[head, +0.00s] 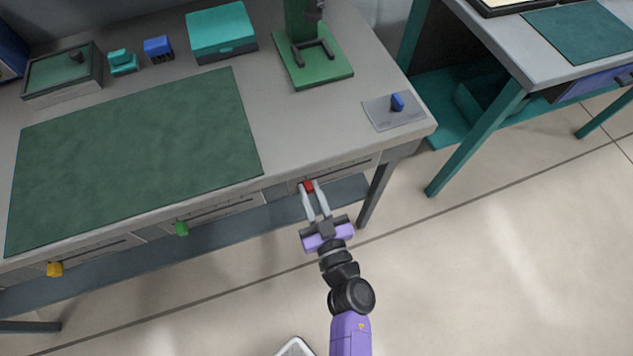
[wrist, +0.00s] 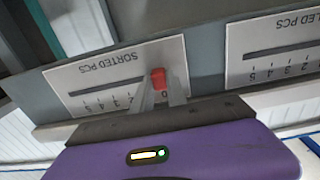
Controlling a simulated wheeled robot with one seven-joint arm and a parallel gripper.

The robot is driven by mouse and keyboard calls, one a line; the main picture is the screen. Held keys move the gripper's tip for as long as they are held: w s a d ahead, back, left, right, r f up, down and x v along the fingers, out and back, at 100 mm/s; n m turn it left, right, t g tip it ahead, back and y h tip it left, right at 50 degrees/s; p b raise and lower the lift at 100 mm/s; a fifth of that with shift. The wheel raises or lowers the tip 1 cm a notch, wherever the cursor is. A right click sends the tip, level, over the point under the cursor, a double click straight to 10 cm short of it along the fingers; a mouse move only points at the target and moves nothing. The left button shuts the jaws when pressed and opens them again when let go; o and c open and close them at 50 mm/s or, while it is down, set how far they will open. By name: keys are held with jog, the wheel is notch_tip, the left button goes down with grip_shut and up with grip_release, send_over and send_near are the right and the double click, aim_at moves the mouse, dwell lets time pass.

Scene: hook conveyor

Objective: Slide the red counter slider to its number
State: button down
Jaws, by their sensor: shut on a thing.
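The red counter slider (head: 307,185) sits on a light panel on the bench's front edge, near its right end. It also shows in the wrist view (wrist: 158,77), where the panel (wrist: 110,68) appears upside down, with a dark slot, a row of numbers and the words "SORTED PCS". My gripper (head: 314,194) is shut on the red slider, one finger on each side.
A green slider (head: 181,228) and a yellow slider (head: 55,269) sit on panels farther left along the front edge. A blue knob (head: 397,102) stands on a plate on the bench top. A green mat (head: 135,155) covers much of the top.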

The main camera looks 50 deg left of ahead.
jog(key=shift+s+a, duration=0.1)
jog(key=shift+s, duration=0.15)
jog(key=c, duration=1.3)
grip_release()
jog(key=p+v, duration=0.1)
jog(key=v, duration=0.7)
jog(key=shift+w, duration=0.1)
